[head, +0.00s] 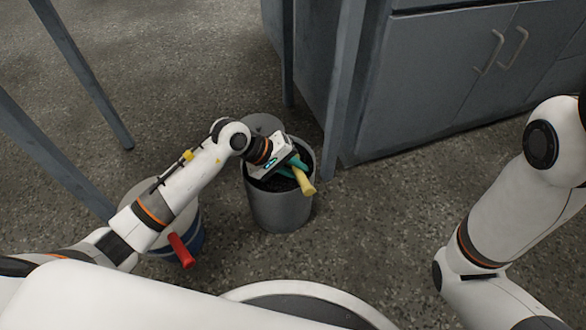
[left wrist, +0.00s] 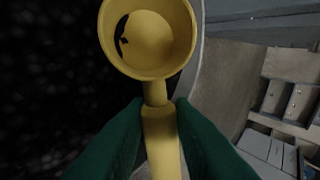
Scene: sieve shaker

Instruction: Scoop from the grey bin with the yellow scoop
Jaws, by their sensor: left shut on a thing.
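In the left wrist view the green fingers are shut on the handle of the scoop (left wrist: 150,42). Its round bowl looks nearly empty, with a small dark patch inside at the left. Dark material fills the left of that view, with the bin's curved rim (left wrist: 197,70) right of the bowl. My right gripper is out of view.
A white and blue bucket (head: 193,232) stands left of the bin, partly under my left arm, with a red handle (head: 181,250) near it. Table legs (head: 345,80) stand close behind the bin. Grey cabinets (head: 440,75) are at the back right. The floor right of the bin is clear.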

